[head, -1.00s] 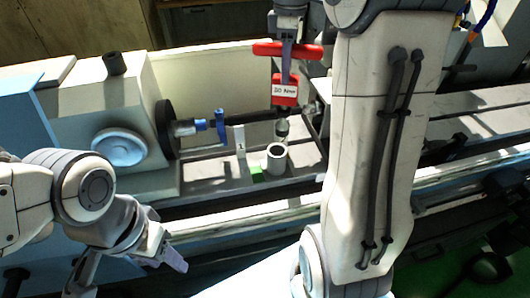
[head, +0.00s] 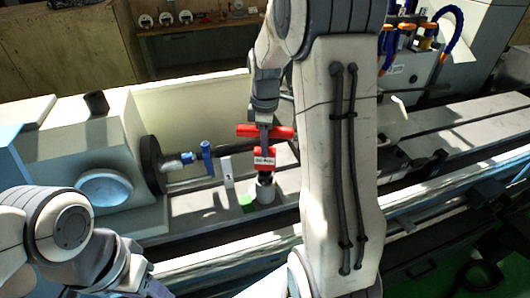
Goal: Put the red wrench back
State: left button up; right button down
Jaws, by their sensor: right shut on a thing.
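The red wrench has a red T-shaped handle (head: 280,132) and a red block with a white label (head: 264,153). My right gripper (head: 265,142) is shut on it and holds it upright.
A small white numbered marker (head: 227,172) and a green patch (head: 247,202) are just left of the cup. A blue-handled part (head: 207,157) sticks out from the headstock (head: 125,140). The wheel unit with orange and blue hoses (head: 415,60) stands at the right.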

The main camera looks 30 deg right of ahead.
aim_at(265, 162)
notch_tip(265, 162, down, 4)
jog(key=shift+r+p, duration=0.25)
jog(key=shift+p, duration=0.05)
jog(key=shift+f, duration=0.1)
jog(key=c, duration=0.6)
grip_release()
jog(key=shift+f, duration=0.15)
jog(key=shift+o, duration=0.2)
